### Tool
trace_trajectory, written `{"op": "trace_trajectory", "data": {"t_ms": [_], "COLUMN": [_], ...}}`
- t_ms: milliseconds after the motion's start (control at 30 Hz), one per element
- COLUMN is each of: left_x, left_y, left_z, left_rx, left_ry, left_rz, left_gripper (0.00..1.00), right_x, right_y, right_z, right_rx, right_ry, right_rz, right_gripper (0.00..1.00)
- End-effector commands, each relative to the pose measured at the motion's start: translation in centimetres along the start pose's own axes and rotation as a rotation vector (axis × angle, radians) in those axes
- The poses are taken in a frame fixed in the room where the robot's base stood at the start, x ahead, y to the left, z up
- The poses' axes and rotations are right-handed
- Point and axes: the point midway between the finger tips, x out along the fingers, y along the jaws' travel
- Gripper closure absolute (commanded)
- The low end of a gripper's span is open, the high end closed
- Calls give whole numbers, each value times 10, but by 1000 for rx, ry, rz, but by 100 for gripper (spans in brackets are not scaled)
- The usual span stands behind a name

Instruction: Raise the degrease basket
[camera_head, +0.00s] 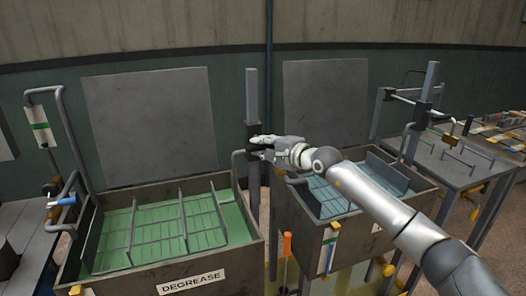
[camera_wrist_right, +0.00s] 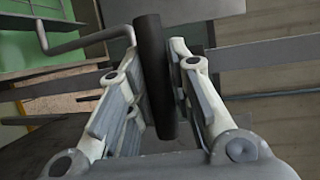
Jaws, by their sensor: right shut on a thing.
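The degrease basket (camera_head: 183,222), a grey wire rack, sits low in the green liquid of the left tank (camera_head: 180,276), whose front label reads DEGREASE. A grey post (camera_head: 251,95) stands behind, between the two tanks. A bent grey tube (camera_head: 236,164) runs from near the post toward the left tank; it also shows in the wrist view (camera_wrist_right: 85,43). My right gripper (camera_head: 262,146) is at the post, its fingers shut on a black handle (camera_wrist_right: 153,70). The fingers hide part of the handle in the head view. My left gripper is not in view.
A second tank (camera_head: 335,207) with bluish liquid and a rack stands right of the post, under my right arm. A bent pipe (camera_head: 68,125) rises at the left tank's far left. A table (camera_head: 465,160) with racks stands at the right.

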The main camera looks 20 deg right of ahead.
Motion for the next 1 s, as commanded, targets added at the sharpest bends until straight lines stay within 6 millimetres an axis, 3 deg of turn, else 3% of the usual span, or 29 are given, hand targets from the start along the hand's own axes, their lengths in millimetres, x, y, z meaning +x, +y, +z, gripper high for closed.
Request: {"op": "trace_trajectory", "data": {"t_ms": [267, 300, 433, 767, 1000], "left_x": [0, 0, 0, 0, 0], "left_y": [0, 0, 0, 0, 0], "left_z": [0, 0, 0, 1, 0], "left_rx": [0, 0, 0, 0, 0], "left_ry": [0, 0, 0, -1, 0], "left_rz": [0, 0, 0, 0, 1], "left_gripper": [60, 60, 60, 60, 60], "right_x": [-1, -1, -1, -1, -22], "right_y": [-6, -6, -6, -3, -3], "right_z": [0, 0, 0, 0, -1], "right_rx": [5, 5, 3, 1, -1], "right_ry": [-1, -1, -1, 0, 0], "right_rz": [-10, -11, -10, -6, -6], "right_gripper": [100, 77, 60, 59, 59]}}
